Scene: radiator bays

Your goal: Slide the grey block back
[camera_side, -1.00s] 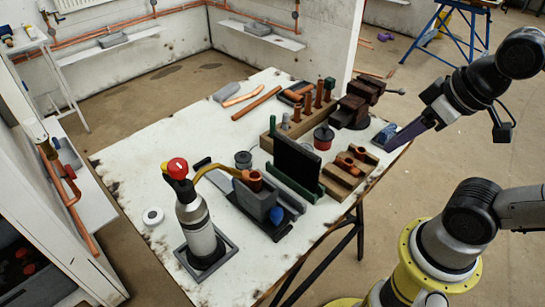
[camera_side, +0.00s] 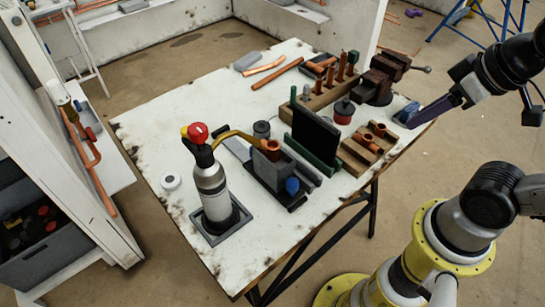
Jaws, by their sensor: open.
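The grey block (camera_side: 267,171) stands upright in a dark base (camera_side: 265,190) near the table's middle. A copper fitting (camera_side: 271,150) sits on top of it. A blue knob-like piece (camera_side: 292,186) is on its right side. The brass tube of a torch (camera_side: 210,188) reaches over to the copper fitting; whether they touch I cannot tell. My gripper (camera_side: 418,118) is far to the right of the block, by the table's right edge beside a small blue object (camera_side: 407,110). Its jaws are open, seen edge-on, with nothing visible between them.
A black upright plate (camera_side: 315,136) in a green stand rises between my gripper and the grey block. A wooden holder (camera_side: 366,149) with copper fittings, a red tin (camera_side: 344,113) and a vise (camera_side: 382,78) are nearby.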

